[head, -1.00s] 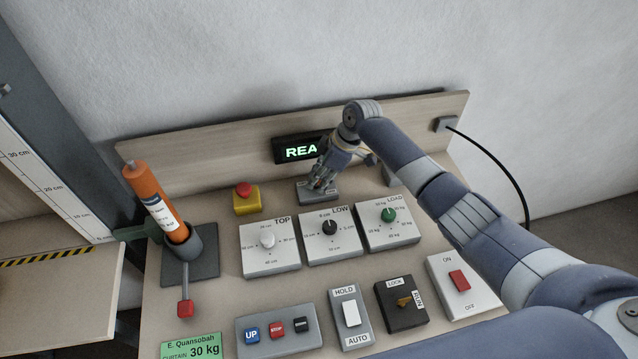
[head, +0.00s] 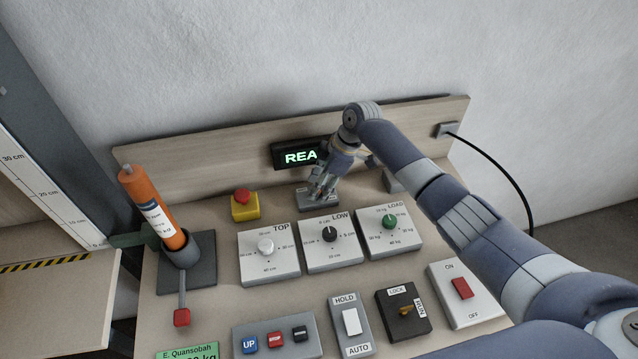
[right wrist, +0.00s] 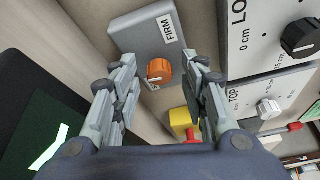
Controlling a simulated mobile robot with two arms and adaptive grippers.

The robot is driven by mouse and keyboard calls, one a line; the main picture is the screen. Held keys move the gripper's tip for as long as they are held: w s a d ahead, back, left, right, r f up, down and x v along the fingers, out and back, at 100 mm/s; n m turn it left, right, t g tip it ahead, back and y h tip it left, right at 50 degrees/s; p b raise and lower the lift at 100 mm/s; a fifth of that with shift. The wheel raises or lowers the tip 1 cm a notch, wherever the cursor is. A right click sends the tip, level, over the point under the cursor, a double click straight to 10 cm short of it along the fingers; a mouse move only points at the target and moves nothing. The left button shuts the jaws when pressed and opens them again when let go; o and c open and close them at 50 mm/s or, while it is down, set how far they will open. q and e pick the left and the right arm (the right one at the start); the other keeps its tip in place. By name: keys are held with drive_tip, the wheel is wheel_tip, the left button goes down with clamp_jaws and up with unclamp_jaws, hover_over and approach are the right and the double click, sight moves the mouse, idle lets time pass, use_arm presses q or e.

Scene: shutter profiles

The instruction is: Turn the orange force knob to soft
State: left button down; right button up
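The orange force knob (right wrist: 159,71) sits on a grey box (right wrist: 140,35) with a FIRM label (right wrist: 167,28) at its upper right in the right wrist view. A white mark shows at the knob's lower edge; no SOFT label is readable. In the head view the same box (head: 306,206) stands below the display, and the gripper covers the knob. My right gripper (right wrist: 163,75) points down at the box, and it also shows in the head view (head: 317,197). Its fingers are apart, one on each side of the knob, with gaps visible. My left gripper is not in view.
The display (head: 292,156) stands just behind the gripper, against the wooden backboard. A yellow emergency-stop box (head: 245,206) is to the left. The TOP (head: 268,270), LOW (head: 335,256) and LOAD (head: 392,243) dial boxes are in front.

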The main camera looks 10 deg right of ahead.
drive_tip(key=shift+r, duration=0.15)
drive_tip(key=v, duration=1.1)
drive_tip(key=shift+d+r, duration=0.3)
